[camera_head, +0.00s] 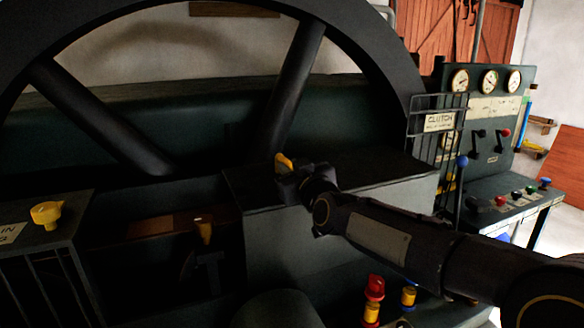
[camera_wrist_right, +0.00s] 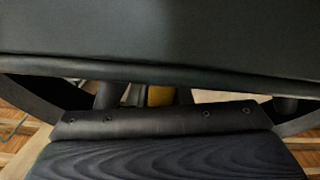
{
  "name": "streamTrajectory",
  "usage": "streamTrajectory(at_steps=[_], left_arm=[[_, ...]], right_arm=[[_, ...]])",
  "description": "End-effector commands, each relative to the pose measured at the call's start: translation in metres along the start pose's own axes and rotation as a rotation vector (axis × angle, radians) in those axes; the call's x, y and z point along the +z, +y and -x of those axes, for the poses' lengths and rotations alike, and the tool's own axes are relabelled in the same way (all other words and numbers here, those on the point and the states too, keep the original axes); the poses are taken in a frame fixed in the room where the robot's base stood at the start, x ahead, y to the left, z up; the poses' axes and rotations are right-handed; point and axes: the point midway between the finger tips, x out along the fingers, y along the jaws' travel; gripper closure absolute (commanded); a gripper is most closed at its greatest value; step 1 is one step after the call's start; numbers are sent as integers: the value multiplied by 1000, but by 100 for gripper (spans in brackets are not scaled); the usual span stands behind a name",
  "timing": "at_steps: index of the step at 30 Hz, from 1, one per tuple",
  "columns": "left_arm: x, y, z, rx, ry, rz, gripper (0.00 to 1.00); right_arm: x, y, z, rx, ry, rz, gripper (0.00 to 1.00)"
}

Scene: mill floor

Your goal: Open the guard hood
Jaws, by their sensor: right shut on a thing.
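The guard hood (camera_head: 385,165) looks like a dark grey-green box cover in the middle of the head view, below the big wheel. Its top looks flat, and I cannot tell for sure whether it is lifted at all. My right gripper (camera_head: 290,168) is at the top left part of the hood, shut on a yellow handle (camera_head: 283,160). My gripper and wrist hide most of this handle. In the right wrist view a bit of yellow (camera_wrist_right: 160,95) shows between dark surfaces. My left gripper is in neither view.
A large dark spoked wheel (camera_head: 290,85) rises behind the hood. A clutch cage (camera_head: 437,122) and a gauge panel (camera_head: 490,105) stand at right. Red and yellow fittings (camera_head: 374,290) are below my right arm. A yellow knob (camera_head: 46,213) sits at left.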

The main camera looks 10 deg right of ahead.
Motion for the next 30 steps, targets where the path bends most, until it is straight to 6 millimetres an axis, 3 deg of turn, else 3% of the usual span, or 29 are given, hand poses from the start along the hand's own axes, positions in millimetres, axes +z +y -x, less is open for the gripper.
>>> streamTrajectory(at_steps=[10,11,15,24,30], left_arm=[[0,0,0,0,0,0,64],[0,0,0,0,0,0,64],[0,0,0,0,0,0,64],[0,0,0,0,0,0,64],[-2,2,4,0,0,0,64]], right_arm=[[-1,-1,0,-2,2,5,100],[-1,-1,0,-2,2,5,78],[0,-1,0,-2,1,4,62],[-1,-1,3,-2,1,2,62],[-2,-1,31,-3,2,-1,62]])
